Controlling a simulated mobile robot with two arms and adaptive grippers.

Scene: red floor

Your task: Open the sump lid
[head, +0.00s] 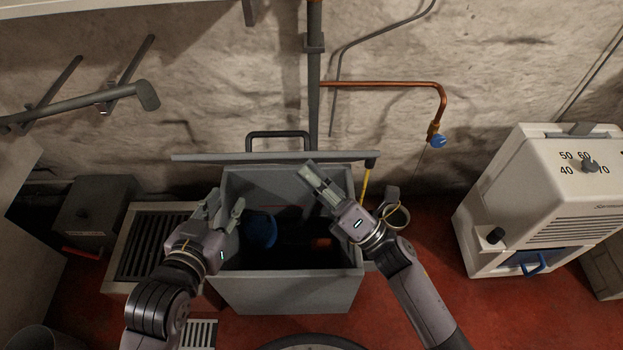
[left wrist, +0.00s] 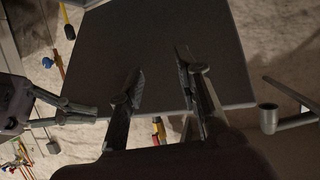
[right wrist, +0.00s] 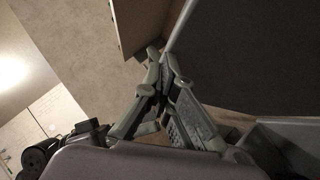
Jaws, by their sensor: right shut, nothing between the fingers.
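The sump (head: 290,292) is a grey box against the stone wall, and its inside is exposed, with a blue round thing (head: 259,231) in it. The sump lid (head: 225,157) stands raised at the back, seen nearly edge-on, with a dark bar handle (head: 278,135) behind it. Its dark face fills much of the left wrist view (left wrist: 165,50). My left gripper (head: 226,202) is open and empty over the sump's left rim. My right gripper (head: 310,171) is shut and empty above the opening, close in front of the lid; its closed fingers show in the right wrist view (right wrist: 160,56).
A floor grate (head: 152,245) and a dark box (head: 95,212) are at left. A white heater unit (head: 540,190) stands at right. A copper pipe with a blue valve (head: 438,141) runs along the wall.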

